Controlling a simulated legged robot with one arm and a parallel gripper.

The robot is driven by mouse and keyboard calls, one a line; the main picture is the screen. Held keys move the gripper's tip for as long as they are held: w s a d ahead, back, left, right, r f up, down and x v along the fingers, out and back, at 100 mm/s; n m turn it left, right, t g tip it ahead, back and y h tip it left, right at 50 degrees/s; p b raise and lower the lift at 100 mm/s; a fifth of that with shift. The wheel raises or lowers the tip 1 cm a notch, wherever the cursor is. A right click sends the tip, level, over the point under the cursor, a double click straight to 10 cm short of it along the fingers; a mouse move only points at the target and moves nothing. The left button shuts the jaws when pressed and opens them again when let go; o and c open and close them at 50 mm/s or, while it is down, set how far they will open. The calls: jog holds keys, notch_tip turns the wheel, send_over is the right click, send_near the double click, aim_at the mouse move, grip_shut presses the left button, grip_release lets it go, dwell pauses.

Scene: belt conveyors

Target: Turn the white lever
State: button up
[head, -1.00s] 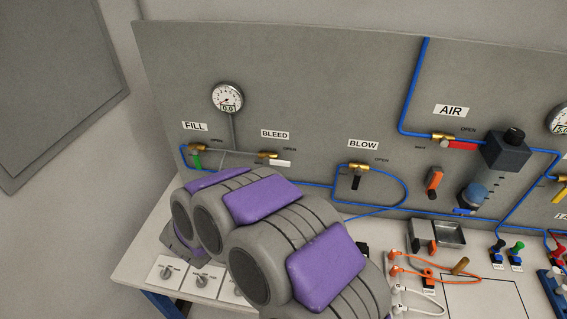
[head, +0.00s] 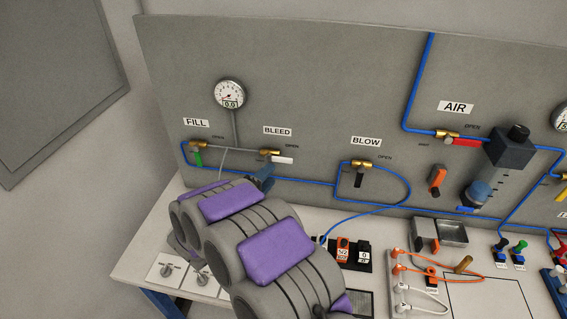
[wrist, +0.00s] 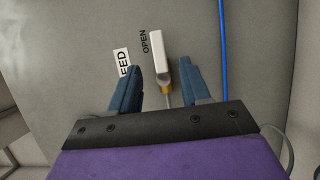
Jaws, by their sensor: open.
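The white lever (head: 282,160) sits on the brass BLEED valve (head: 266,153) on the grey panel and points right in the head view. In the wrist view the white lever (wrist: 156,48) stands upright in the picture, ahead of and between my two fingers. My gripper (wrist: 158,75) is open, with blue fingers on either side of the lever's line and nothing between them that I can see gripped. In the head view one blue fingertip of my gripper (head: 264,176) shows just below the BLEED valve; my purple and grey arm hides the rest.
The FILL valve with a green lever (head: 198,158) is to the left, and the BLOW valve with a black lever (head: 359,178) to the right. A gauge (head: 230,93) is above. A blue hose (head: 310,183) runs below the BLEED valve.

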aim_at(285, 162)
jog(key=x, duration=0.4)
jog(key=b+x, duration=0.1)
jog(key=x, duration=0.3)
jog(key=shift+s+d, duration=0.25)
jog(key=shift+d, duration=0.1)
jog(key=shift+w+d, duration=0.1)
jog(key=shift+w, duration=0.5)
jog(key=shift+d, duration=0.1)
jog(key=c, duration=0.5)
grip_shut()
